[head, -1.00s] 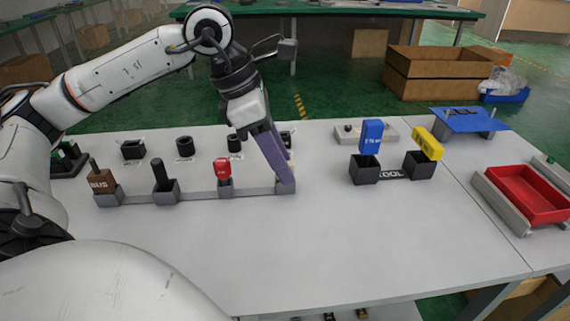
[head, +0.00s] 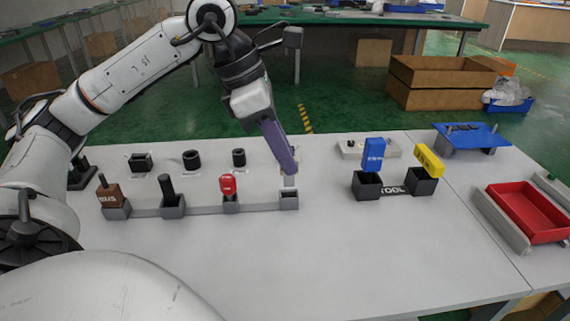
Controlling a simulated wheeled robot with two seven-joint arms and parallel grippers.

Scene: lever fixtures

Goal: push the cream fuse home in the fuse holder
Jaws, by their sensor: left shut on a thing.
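My left gripper (head: 288,168), with purple-grey fingers, is shut on a small pale piece (head: 290,180), which looks like the cream fuse; the fingers hide most of it. It is upright, just above and behind an open grey socket (head: 289,202) at the right end of a grey rail. The socket looks empty and dark inside. No label shows which fixture is the fuse holder, and I cannot tell whether the pale piece touches the socket. My right gripper is not in view.
On the rail stand a brown block (head: 109,194), a black handle (head: 168,190) and a red handle (head: 228,185). Several black sockets (head: 192,159) lie behind. Blue (head: 374,153) and yellow (head: 428,160) handles stand right, near a red tray (head: 529,211). The front table is clear.

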